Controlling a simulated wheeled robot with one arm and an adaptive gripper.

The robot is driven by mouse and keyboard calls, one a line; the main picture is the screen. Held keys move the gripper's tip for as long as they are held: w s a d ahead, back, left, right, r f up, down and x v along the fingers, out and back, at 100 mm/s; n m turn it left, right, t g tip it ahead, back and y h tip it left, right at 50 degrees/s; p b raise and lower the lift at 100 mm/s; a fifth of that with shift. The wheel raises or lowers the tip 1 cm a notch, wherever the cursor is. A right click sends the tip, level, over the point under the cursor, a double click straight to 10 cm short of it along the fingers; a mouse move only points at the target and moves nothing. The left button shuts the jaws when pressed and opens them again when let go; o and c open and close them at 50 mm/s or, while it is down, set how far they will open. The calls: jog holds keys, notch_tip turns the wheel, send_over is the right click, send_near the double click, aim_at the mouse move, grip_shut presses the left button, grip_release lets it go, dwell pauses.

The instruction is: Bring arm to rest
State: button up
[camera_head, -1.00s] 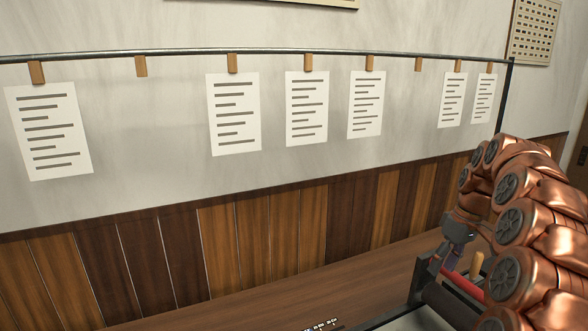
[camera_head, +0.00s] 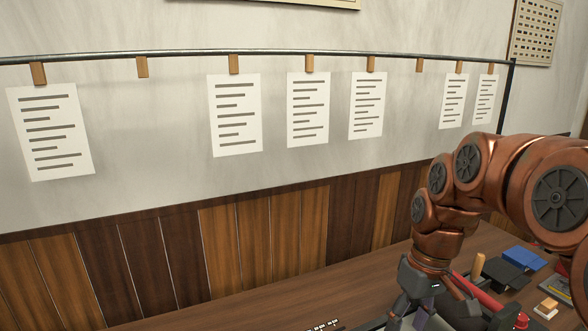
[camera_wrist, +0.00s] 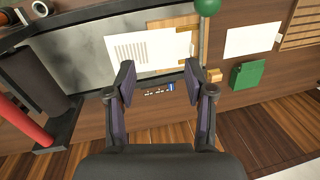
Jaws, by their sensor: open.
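My copper-coloured arm (camera_head: 480,175) reaches in from the right in the head view, bent over the bench. My gripper (camera_wrist: 160,82) is open and empty in the wrist view, its two dark fingers spread wide apart. The wrist view looks past them at a press-like device with a grey metal bed (camera_wrist: 85,55), and a printed white sheet (camera_wrist: 135,50) lies beyond the fingertips. In the head view only the gripper's upper part shows at the lower edge; its fingertips cannot be made out.
A dark roller (camera_wrist: 35,75) and a red bar (camera_wrist: 25,122) are at the wrist view's left. A green item (camera_wrist: 246,74) lies to the right. In the head view, blue and dark pads (camera_head: 522,258) lie on the bench (camera_head: 265,302). Sheets (camera_head: 235,115) hang from a rail (camera_head: 190,57) along the wall.

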jog(key=s+a+f+m, duration=0.1)
jog(key=s+f+m, duration=0.1)
jog(key=s, duration=0.8)
jog(key=s+f+m+h, duration=0.1)
jog(key=s+f, duration=0.4)
jog(key=s, duration=0.6)
jog(key=shift+a+f+m+g+h, duration=0.15)
jog(key=shift+a+m+g+h, duration=0.15)
jog(key=shift+a+m, duration=0.1)
